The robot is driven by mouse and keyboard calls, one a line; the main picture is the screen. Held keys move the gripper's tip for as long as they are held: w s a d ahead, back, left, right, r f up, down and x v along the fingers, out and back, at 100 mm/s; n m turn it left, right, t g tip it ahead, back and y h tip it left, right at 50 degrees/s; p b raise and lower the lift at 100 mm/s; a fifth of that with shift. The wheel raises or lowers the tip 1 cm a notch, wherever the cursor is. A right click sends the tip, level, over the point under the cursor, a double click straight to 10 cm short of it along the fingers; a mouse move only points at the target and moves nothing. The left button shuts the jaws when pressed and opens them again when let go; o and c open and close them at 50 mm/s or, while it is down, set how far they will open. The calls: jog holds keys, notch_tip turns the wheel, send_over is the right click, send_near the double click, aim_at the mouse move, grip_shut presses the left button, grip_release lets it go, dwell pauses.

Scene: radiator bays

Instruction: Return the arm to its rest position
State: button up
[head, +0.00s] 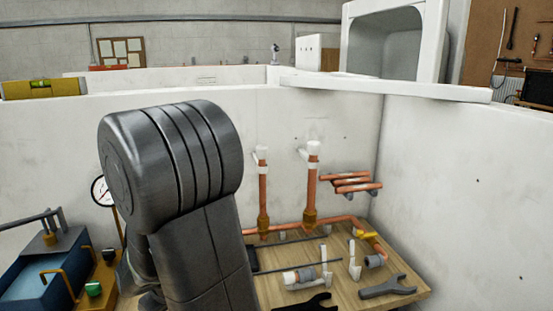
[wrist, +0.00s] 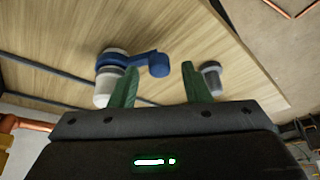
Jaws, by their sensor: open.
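My arm (head: 175,170) fills the left middle of the head view, its dark grey joint raised in front of the white wall. My gripper is hidden in the head view. In the wrist view my gripper (wrist: 160,68) has its two green fingers spread apart, with nothing held between them. Beyond the fingers is a wooden surface. A white and grey cylinder with a blue clamp-like band (wrist: 125,62) shows near the left finger, and a grey cylinder (wrist: 211,78) shows by the right finger. I cannot tell whether the fingers touch either.
A blue box (head: 45,270) and a gauge (head: 101,191) stand at left. A level (head: 40,89) lies on the wall top.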

jog(key=v, duration=1.4)
jog(key=x, duration=1.4)
jog(key=shift+f, duration=0.35)
jog(key=shift+w, duration=0.1)
jog(key=shift+d+n+b, duration=0.25)
jog(key=shift+n+b, duration=0.25)
jog(key=shift+b, duration=0.05)
jog(key=shift+d+n+g+y+b, duration=0.2)
jog(key=shift+d+n+g+b, duration=0.25)
jog(key=shift+n, duration=0.4)
jog(key=shift+d+n+g+y+b, duration=0.3)
jog(key=shift+d+n, duration=0.25)
jog(key=shift+n, duration=0.3)
jog(key=shift+w+d+r+n+g+p, duration=0.15)
jog(key=shift+d+n+g+p, duration=0.4)
jog(key=shift+n, duration=0.85)
jog(key=shift+w+d+n+g+p, duration=0.25)
jog(key=shift+d+n+g+p, duration=0.25)
jog(key=shift+n, duration=0.4)
jog(key=shift+d, duration=0.1)
jog(key=shift+h, duration=0.3)
